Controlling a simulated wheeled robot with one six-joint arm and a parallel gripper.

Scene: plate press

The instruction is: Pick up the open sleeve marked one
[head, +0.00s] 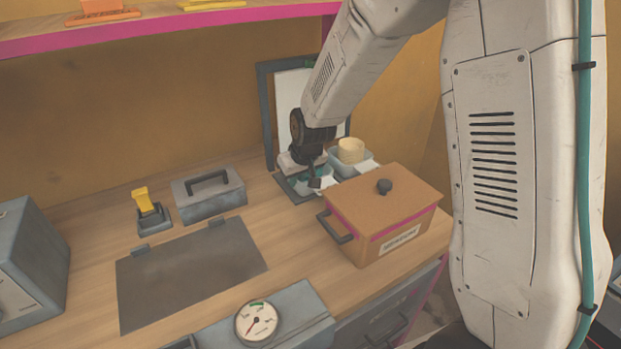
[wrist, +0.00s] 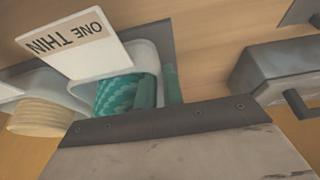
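A pale open sleeve (wrist: 146,52) with a white card reading "ONE THIN" (wrist: 72,45) is at the upper left of the wrist view, its lettering upside down. Something teal and patterned (wrist: 115,95) is inside it. In the head view my gripper (head: 312,180) is low over the sleeves at the back, hiding much of the nearer one. In the wrist view the dark gripper body covers the bottom, and green finger-like parts show close beside the teal contents. I cannot tell whether the fingers are apart or touch the sleeve.
A second sleeve holds a cream round stack (head: 351,151). A brown lidded box (head: 375,215) stands close in front of the sleeves. A grey handled box (head: 208,195), a yellow-handled tool (head: 142,200) and a flat grey plate (head: 190,285) lie to the left. A framed board (head: 268,110) stands behind.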

